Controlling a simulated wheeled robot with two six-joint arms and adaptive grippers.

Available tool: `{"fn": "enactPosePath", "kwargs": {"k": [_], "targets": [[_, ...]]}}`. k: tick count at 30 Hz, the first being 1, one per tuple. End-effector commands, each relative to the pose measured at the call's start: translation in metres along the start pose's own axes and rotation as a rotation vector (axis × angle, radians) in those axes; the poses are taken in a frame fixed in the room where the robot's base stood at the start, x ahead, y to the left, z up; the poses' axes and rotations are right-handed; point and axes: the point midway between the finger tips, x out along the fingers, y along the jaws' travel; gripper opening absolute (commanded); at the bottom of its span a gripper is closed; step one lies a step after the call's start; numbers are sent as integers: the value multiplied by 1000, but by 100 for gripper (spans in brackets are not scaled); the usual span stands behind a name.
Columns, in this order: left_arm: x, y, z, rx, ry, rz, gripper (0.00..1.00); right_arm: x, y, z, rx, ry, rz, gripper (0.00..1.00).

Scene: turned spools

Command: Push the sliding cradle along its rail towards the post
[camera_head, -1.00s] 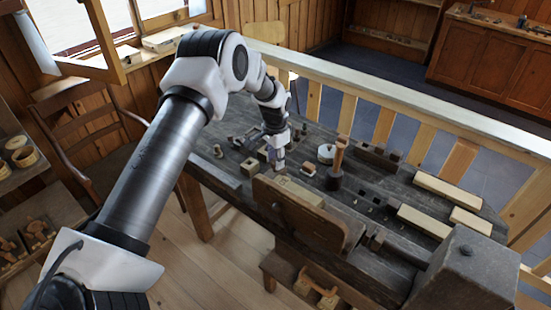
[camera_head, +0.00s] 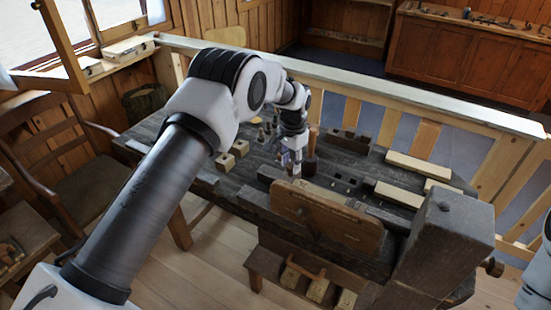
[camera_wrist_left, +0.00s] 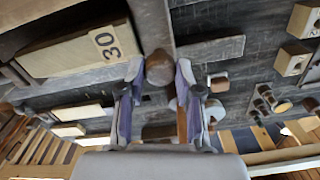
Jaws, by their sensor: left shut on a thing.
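The rail cannot be made out. My right gripper is out of view.
A mallet (camera_head: 310,165) stands upright just right of my left gripper. Pale beams (camera_head: 418,167) lie on the bench's right side. Small pale blocks (camera_head: 225,162) stand left of the gripper. A wooden railing (camera_head: 350,80) runs behind the bench.

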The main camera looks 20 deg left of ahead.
Motion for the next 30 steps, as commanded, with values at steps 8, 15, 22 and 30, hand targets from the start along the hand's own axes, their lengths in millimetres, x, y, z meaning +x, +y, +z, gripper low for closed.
{"fn": "enactPosePath", "kwargs": {"k": [8, 15, 22, 30], "targets": [[3, 16, -3, 0, -4, 1, 0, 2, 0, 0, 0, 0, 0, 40], [4, 16, -3, 0, -4, 2, 0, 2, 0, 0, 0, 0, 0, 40], [2, 16, -3, 0, -2, 1, 59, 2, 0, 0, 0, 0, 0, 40], [-4, 15, -4, 0, 1, 0, 59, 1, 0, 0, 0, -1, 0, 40]]}}
